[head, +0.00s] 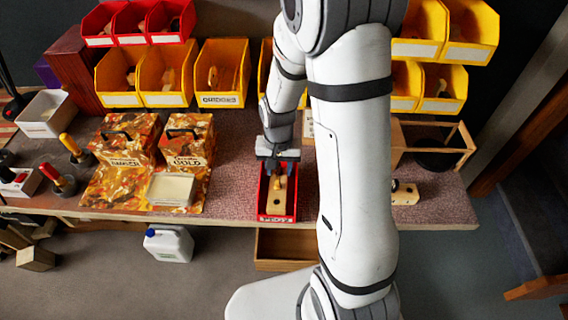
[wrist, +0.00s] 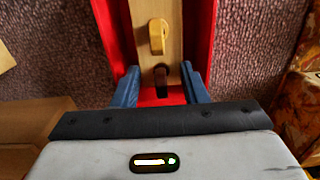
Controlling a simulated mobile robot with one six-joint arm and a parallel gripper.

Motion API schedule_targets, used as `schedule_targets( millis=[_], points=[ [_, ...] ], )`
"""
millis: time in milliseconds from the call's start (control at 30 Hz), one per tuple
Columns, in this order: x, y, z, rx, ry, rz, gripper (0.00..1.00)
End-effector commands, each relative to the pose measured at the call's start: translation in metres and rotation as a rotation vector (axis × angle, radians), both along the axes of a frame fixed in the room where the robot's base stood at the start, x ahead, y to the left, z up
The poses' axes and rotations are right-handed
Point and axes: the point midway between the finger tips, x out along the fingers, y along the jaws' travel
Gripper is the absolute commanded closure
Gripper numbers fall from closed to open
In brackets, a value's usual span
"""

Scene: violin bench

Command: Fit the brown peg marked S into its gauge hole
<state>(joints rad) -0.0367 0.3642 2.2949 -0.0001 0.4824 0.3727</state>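A pale wooden gauge block (head: 277,201) lies in a red tray (head: 262,206) near the bench's front edge. In the wrist view the block (wrist: 144,12) has a tan, knob-like peg (wrist: 157,37) standing on it. A dark brown shape (wrist: 160,76) shows just below that, between my fingers; I cannot tell whether it is a peg or a hole. A dark brown spot shows beside the right fingertip. My gripper (wrist: 160,88) is open, its blue fingers apart on either side of the block's end, low over the tray. No S mark is readable.
A camouflage-patterned case (head: 187,140) and a pale box (head: 171,189) stand left of the tray. Yellow bins (head: 222,73) line the back. A wooden frame (head: 436,139) stands at the right. A small wooden block (head: 405,195) lies right of my arm.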

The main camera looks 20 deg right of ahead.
Motion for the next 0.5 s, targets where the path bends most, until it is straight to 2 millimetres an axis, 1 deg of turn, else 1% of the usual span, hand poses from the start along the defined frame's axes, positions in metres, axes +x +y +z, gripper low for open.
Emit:
schedule_targets(
  millis=[67,100,500],
  points=[
    [-0.0001,0.0001,0.0001,0.000,0.000,0.000,0.60],
    [-0.0001,0.0001,0.0001,0.000,0.000,0.000,0.62],
    [0.0000,0.0002,0.0003,0.000,0.000,0.000,0.95]
  ],
)
